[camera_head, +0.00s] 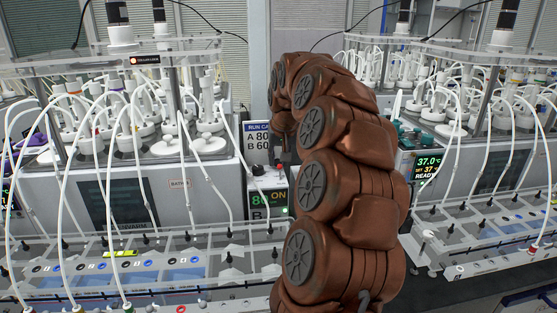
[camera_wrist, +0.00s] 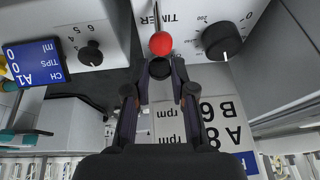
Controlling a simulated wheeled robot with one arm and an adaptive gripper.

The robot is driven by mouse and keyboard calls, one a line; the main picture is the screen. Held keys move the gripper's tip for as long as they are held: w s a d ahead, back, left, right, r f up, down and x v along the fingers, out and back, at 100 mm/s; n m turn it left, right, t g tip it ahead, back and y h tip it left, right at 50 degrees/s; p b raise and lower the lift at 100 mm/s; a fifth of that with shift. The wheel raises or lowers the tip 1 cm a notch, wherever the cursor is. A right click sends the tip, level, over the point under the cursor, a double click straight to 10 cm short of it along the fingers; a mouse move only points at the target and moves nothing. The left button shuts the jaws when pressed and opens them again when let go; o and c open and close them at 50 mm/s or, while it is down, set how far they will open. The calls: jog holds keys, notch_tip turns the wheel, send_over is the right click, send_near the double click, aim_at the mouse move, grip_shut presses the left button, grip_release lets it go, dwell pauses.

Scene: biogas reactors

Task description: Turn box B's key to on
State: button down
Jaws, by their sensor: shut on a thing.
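Box B (camera_head: 274,180) is a small pale box at centre, left of my arm. Its display (camera_head: 268,197) shows a number, with "ON" beside it, and a "B" stands below. In the wrist view, my gripper (camera_wrist: 160,84) reaches to a white panel (camera_wrist: 180,50) marked TIMER. Its fingers are closed in around a dark round piece (camera_wrist: 160,69), just short of a red ball (camera_wrist: 160,43) at the panel. I cannot tell whether the dark piece is the key. A black knob (camera_wrist: 222,41) with a scale is on the right. My arm hides much of the box in the head view.
A run card (camera_wrist: 195,122) with A and B rpm values stands close under my gripper. Another white box with a black knob (camera_wrist: 90,53) and a blue display (camera_wrist: 36,62) is at left. Reactor baths with white tubes (camera_head: 125,190) flank both sides.

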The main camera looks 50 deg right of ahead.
jog(key=shift+r, duration=0.15)
jog(key=c, duration=1.2)
grip_release()
jog(key=shift+c, duration=0.2)
jog(key=v, duration=1.2)
jog(key=shift+a, duration=0.1)
